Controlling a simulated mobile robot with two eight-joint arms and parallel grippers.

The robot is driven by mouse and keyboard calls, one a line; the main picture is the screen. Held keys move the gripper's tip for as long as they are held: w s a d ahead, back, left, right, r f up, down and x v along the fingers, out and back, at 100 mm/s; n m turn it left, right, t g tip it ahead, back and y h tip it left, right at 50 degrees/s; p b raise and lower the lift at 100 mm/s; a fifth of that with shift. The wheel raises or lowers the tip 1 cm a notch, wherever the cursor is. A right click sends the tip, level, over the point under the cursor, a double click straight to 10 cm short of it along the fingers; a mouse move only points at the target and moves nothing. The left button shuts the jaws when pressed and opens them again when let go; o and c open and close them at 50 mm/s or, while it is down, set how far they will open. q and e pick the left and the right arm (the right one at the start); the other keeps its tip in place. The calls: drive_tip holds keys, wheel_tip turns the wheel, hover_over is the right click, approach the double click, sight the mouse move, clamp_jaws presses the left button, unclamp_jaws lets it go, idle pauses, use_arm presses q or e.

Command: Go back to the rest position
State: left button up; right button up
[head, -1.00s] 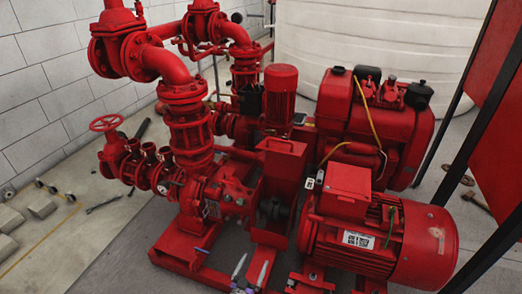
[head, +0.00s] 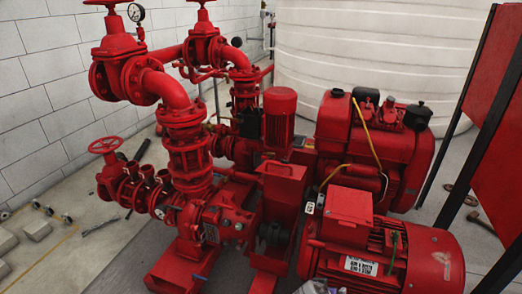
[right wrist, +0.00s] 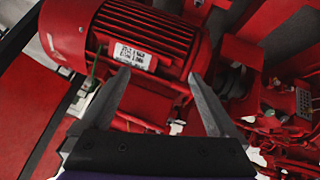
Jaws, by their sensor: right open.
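My right gripper (right wrist: 158,76) is open in the right wrist view, its two grey fingers spread with nothing between them. Behind the fingers is the red finned motor (right wrist: 150,40) with a white label. I cannot tell whether the fingertips touch it. The same motor (head: 385,258) lies at the lower right in the head view. A small pale shape shows at the bottom edge of the head view, too cut off to identify. My left gripper is not in view.
A red pump with upright pipes (head: 190,150) and a handwheel (head: 103,145) fills the left middle. A red engine (head: 370,150) stands behind the motor. A dark-framed red panel (head: 500,130) is at right. A white tank (head: 380,50) stands behind.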

drive_tip(key=s+a+r+n+g+y, duration=0.15)
drive_tip(key=s+y, duration=0.35)
drive_tip(key=s, duration=1.9)
use_arm(q)
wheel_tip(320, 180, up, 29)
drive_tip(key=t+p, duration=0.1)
drive_tip(key=p, duration=2.5)
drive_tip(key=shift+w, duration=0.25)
use_arm(e)
wheel_tip(320, 180, up, 30)
drive_tip(key=w, duration=0.1)
drive_tip(key=shift+w+d+f+n, duration=0.2)
drive_tip(key=shift+w+d+n, duration=0.05)
drive_tip(key=shift+n, duration=0.2)
